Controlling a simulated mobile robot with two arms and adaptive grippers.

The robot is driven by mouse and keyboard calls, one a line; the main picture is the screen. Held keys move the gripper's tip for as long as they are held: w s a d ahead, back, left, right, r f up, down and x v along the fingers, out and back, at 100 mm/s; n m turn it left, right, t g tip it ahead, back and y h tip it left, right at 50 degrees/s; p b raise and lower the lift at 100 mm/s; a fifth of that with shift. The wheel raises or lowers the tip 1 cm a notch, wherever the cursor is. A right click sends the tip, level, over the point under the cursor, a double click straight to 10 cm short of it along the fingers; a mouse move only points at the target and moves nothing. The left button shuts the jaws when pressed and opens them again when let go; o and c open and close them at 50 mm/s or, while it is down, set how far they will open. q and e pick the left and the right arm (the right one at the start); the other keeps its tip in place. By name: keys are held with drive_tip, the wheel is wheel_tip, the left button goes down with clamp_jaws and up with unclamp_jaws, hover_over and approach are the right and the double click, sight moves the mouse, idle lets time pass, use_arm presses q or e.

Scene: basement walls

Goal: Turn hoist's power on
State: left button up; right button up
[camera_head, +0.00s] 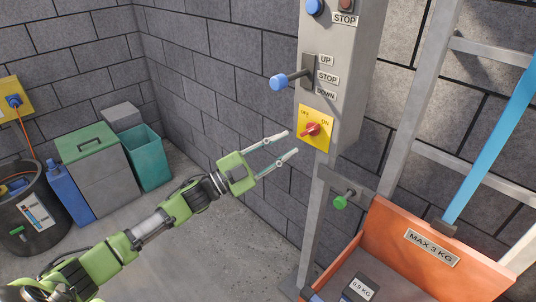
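The hoist's grey control box (338,60) stands on a post right of centre. A red rotary power switch (311,129) sits on a yellow plate (319,141) low on the box, marked OFF at left and ON at right. The red knob is tilted; I cannot tell for certain which mark it points to. My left gripper (293,142) is open and empty. Its two fingers are just left of the yellow plate, and appear apart from the knob. My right gripper is not in view.
Above the switch is a lever with a blue knob (279,82), marked UP, STOP, DOWN. A green knob (340,202) juts out below. An orange tray (395,222) marked MAX 3 KG holds a weight (360,288). Bins (147,157) stand at left. The middle floor is clear.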

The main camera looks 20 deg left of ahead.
use_arm(q)
drive_tip(key=shift+v, duration=2.5)
drive_tip(key=w+a+f+n+y, duration=0.1)
drive_tip(key=a+f+n+y, duration=0.2)
drive_tip(key=f, duration=0.6)
drive_tip(key=a+f+n+y, duration=0.3)
drive_tip(key=f+y, duration=0.1)
drive_tip(key=f, duration=0.5)
drive_tip(key=s+a+f+n+g+y, duration=0.2)
drive_tip(key=s+f+n, duration=0.15)
drive_tip(key=f, duration=0.75)
drive_tip(key=s+a+f+n+g+y, duration=0.15)
drive_tip(key=s+f, duration=0.35)
drive_tip(key=f, duration=0.7)
drive_tip(key=s+d+f+n+g+y, duration=0.15)
drive_tip(key=s+d+f+g, duration=0.3)
drive_tip(key=s+f, duration=0.9)
drive_tip(key=s+d+f+n+g+y, duration=0.1)
drive_tip(key=s+d+f+n+g, duration=0.3)
drive_tip(key=s+f, duration=0.9)
drive_tip(key=s+d+m+g, duration=0.1)
drive_tip(key=s+d+g, duration=0.1)
drive_tip(key=s, duration=0.6)
drive_tip(key=s+d+m+g, duration=0.1)
drive_tip(key=s+d+g, duration=0.1)
drive_tip(key=s, duration=0.7)
drive_tip(key=shift+d+f+h, duration=0.15)
drive_tip(key=shift+f+h, duration=0.1)
drive_tip(key=shift+h, duration=0.05)
